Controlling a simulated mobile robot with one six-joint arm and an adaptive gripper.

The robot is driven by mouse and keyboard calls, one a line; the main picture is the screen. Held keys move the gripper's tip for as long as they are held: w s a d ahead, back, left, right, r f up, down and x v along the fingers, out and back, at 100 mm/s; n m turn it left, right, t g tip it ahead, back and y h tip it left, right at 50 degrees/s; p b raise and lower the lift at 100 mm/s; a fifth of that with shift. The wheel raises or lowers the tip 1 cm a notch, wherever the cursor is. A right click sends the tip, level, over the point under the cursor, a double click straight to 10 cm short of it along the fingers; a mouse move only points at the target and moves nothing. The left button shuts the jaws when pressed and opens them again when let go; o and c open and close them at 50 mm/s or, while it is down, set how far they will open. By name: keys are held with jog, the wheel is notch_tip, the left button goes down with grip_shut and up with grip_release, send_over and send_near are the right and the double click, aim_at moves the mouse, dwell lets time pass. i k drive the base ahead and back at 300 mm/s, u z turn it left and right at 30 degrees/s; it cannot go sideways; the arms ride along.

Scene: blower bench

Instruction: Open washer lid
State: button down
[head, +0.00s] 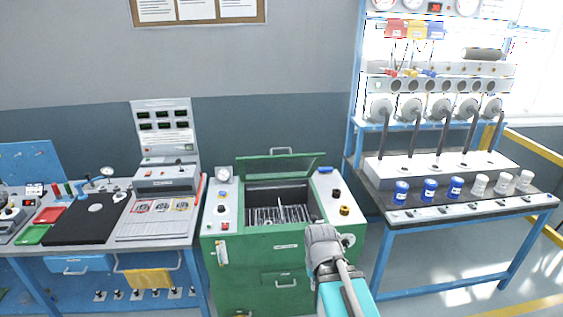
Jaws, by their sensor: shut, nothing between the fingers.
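The washer is a green cabinet (250,250) in the middle of the head view. Its lid (280,165) is raised, standing up at the back of the tub and leaning, with a handle (294,149) along its top edge. The tub (279,207) is uncovered and shows a rack of grey slats or bars. My gripper (322,236) is shut and empty, in front of the right side of the washer's front. It is apart from the lid, nearer to me. The gripper body hides part of the front panel, and its fingertips are hard to make out.
A left bench (160,240) holds a black mat, trays and a meter panel. A blue-framed right bench (463,213) carries hoses, blue and white cups and gauges. Gaps of floor separate the washer from the right bench. Knobs (344,210) sit on the washer's right top.

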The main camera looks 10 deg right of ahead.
aim_at(240, 161)
jog(key=z, duration=0.05)
jog(key=i, duration=1)
jog(key=u, duration=0.05)
